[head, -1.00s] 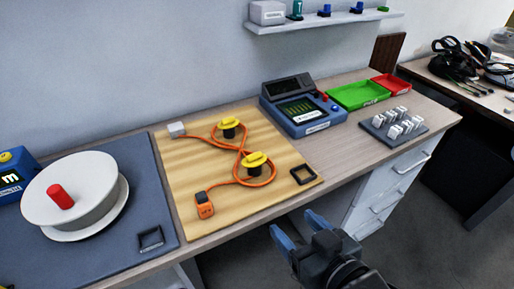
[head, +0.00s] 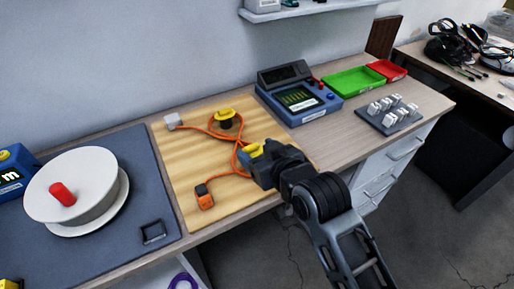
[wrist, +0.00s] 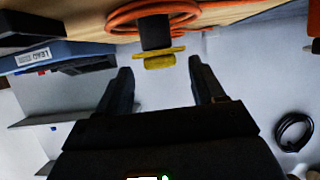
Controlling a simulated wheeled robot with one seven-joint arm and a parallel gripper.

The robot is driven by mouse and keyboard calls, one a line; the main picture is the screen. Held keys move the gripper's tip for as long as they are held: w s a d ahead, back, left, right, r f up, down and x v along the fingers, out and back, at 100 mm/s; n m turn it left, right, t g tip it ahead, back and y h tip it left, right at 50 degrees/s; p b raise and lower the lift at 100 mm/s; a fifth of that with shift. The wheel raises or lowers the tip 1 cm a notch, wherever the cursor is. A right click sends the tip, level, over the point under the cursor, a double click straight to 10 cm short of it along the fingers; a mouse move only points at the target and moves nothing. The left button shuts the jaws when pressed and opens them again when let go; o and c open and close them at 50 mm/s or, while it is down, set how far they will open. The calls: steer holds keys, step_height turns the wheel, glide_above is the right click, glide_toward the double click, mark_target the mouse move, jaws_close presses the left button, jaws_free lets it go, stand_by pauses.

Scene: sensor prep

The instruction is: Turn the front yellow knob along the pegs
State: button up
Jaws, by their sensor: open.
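The front yellow knob (head: 252,151) sits on a dark peg on the wooden board, partly hidden behind my gripper (head: 262,165). In the wrist view, where the board shows at the top, the yellow knob (wrist: 160,60) is on its black post (wrist: 155,32) with orange cable around it. My open gripper (wrist: 160,80) points at the knob, which shows between and slightly beyond the two fingertips. I see no contact. The back yellow knob (head: 225,114) stands on another peg, with the orange cable (head: 200,131) looped around the pegs.
The wooden board (head: 180,165) also holds an orange connector (head: 203,197) and a white plug (head: 173,121). A blue meter (head: 300,100), green tray (head: 352,81) and grey rack (head: 388,118) stand to the right.

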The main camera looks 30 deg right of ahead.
steer(key=shift+w+f, duration=0.2)
steer(key=shift+w, duration=0.25)
steer(key=shift+c, duration=0.2)
steer(key=c, duration=0.6)
steer(key=shift+c, duration=0.2)
